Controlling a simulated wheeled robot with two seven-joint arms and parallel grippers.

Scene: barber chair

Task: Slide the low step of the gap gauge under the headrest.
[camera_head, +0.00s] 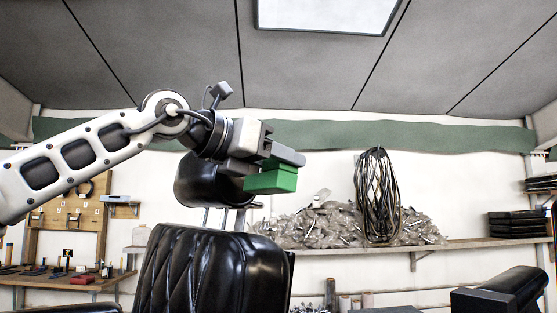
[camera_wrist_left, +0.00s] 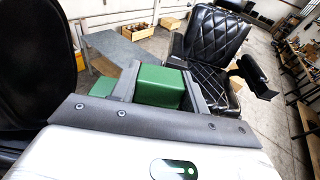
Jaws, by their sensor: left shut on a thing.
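The black padded headrest (camera_head: 205,185) stands on metal posts above the black quilted chair back (camera_head: 205,270), with an open gap between. My left gripper (camera_head: 275,162) is shut on the green gap gauge (camera_head: 270,181), at the headrest's right side and partly in front of it. In the left wrist view the gauge's tall green block (camera_wrist_left: 160,86) sits between the two fingers. A lower green part shows left of the fingers, towards a large black padded surface at the left edge, likely the headrest. Whether gauge and headrest touch is hidden. My right gripper is not in view.
A tool bench (camera_head: 60,277) is at the left. Another black chair (camera_wrist_left: 212,45) stands farther off. The air right of the gauge is free.

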